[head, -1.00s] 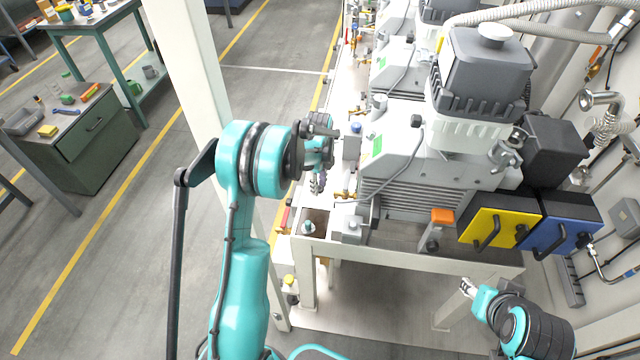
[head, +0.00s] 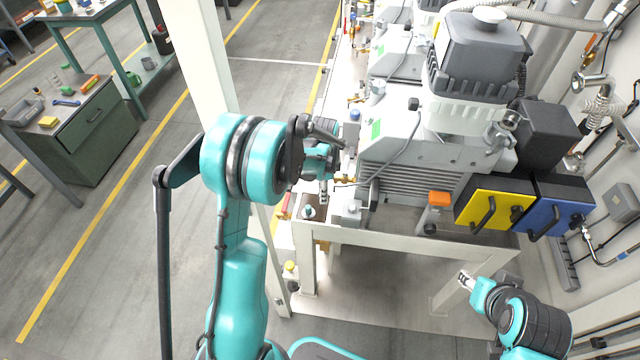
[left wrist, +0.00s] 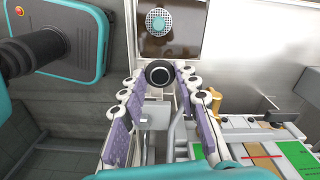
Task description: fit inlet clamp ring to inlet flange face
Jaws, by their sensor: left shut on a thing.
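My left gripper (head: 323,180) hangs beside the left end of the nearest pump (head: 415,165), above the bench's edge. A metal fitting, possibly the inlet flange (head: 503,145), shows at the pump's upper right, well apart from my left gripper. My right gripper (head: 466,279) is low at the right, away from the pump; its opening is too small to judge.
The pale frame bench (head: 400,240) carries a row of pumps. A recess with a small greenish round item (head: 308,211) lies near its front left corner. Yellow (head: 492,211) and blue boxes (head: 555,218) stick out at the right. A pale post (head: 200,80) stands left.

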